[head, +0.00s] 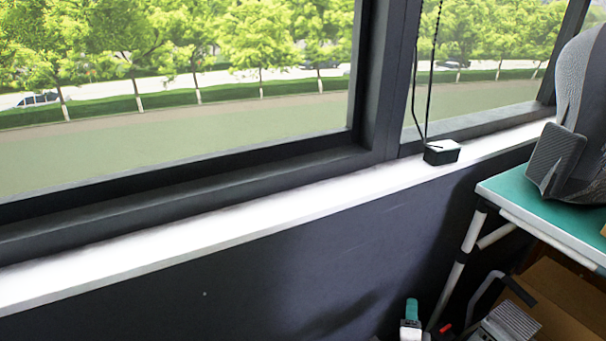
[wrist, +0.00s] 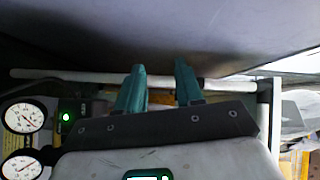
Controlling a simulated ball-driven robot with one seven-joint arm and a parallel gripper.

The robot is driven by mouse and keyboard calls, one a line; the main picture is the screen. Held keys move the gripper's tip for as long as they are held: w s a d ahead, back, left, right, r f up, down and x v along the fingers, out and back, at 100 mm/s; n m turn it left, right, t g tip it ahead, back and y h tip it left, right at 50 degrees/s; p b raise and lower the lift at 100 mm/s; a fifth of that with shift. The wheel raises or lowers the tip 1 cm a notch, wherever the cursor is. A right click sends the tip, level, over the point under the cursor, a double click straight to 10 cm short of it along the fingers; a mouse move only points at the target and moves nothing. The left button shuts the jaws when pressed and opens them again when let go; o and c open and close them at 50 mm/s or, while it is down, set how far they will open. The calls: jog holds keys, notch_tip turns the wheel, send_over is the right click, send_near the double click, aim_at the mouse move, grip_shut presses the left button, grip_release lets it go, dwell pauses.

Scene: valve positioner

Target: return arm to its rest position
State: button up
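My gripper shows in the wrist view with two teal fingers (wrist: 162,80) standing apart. Nothing is seen between them. Beyond the fingers are a pale horizontal bar (wrist: 225,84) and a dark grey surface. At the left of the wrist view are two round white-faced gauges, an upper one (wrist: 24,116) and a lower one (wrist: 20,167), with a lit green lamp (wrist: 66,117) beside them. The gauges are apart from the fingers. In the head view a teal-tipped part (head: 411,311) shows low at the bottom edge; it looks like a finger of my gripper. Most of my arm is out of view.
A teal-topped table (head: 550,218) with a white frame stands at the right, a grey mesh object (head: 585,120) on it. Cluttered items, including a grey ribbed block (head: 508,325), lie below it. A small black-and-white box (head: 441,152) sits on the white windowsill (head: 250,225).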

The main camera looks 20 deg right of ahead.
jog(key=w+a+r+n+t+y, duration=0.2)
jog(key=a+r+n+t+y, duration=0.1)
jog(key=a+n+y, duration=0.65)
jog(key=s+a+f+n+g+y, duration=0.1)
jog(key=s+a+n+g+y, duration=0.35)
jog(key=a+n, duration=0.4)
jog(key=s+a+r+n+g+h, duration=0.1)
jog(key=s+n+g, duration=0.3)
jog(key=s, duration=0.8)
jog(key=s+a+r+n+g+h, duration=0.15)
jog(key=s+g, duration=0.45)
jog(key=s, duration=0.6)
notch_tip(320, 180, up, 23)
jog(key=s+d+p, duration=0.1)
jog(key=p, duration=2.1)
jog(key=shift+s, duration=0.15)
jog(key=shift+d+g, duration=0.1)
jog(key=shift+g, duration=0.15)
